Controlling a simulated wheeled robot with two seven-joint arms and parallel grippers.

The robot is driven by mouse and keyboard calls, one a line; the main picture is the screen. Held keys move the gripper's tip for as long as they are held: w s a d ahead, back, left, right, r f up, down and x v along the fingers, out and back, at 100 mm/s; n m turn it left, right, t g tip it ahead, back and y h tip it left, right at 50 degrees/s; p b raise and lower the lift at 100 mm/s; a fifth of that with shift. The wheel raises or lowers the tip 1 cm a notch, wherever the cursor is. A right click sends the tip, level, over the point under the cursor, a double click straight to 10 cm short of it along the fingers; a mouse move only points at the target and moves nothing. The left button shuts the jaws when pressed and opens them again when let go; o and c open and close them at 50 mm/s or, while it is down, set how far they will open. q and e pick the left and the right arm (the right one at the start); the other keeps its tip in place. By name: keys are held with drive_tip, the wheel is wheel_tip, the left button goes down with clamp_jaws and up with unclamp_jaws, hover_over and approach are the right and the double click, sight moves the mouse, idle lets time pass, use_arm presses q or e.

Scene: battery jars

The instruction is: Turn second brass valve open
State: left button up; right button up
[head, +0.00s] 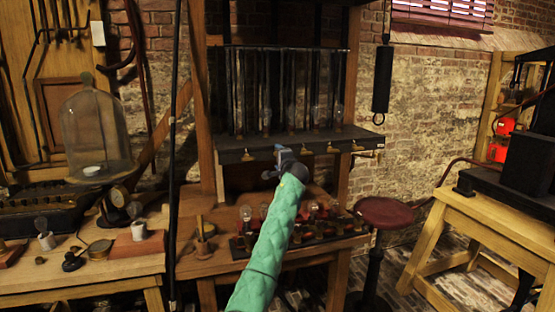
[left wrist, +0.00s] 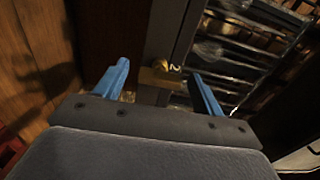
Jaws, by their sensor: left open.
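Several small brass valves line the front edge of a dark shelf (head: 228,147) under a row of glass tubes. The leftmost valve (head: 246,155) shows clear of my arm, and others (head: 305,151) show to the right. My left gripper (head: 281,150) has blue fingers and is at the shelf edge, hiding the second spot from the left. In the left wrist view the fingers are open, with a brass valve (left wrist: 160,77) between and just beyond their tips. The right gripper is out of view.
Glass bulbs stand on a lower bench (head: 200,264) beneath the shelf. A glass bell jar (head: 95,133) stands on the left bench. A red round stool (head: 387,213) and a wooden table (head: 455,215) are at right. A dark cylinder (head: 382,79) hangs right of the shelf.

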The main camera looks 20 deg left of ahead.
use_arm(q)
drive_tip(key=v, duration=0.6)
drive_tip(key=shift+b, duration=0.4)
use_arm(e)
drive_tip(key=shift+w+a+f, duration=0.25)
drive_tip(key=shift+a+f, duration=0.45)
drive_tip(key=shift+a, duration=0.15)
use_arm(q)
drive_tip(key=shift+f, duration=0.1)
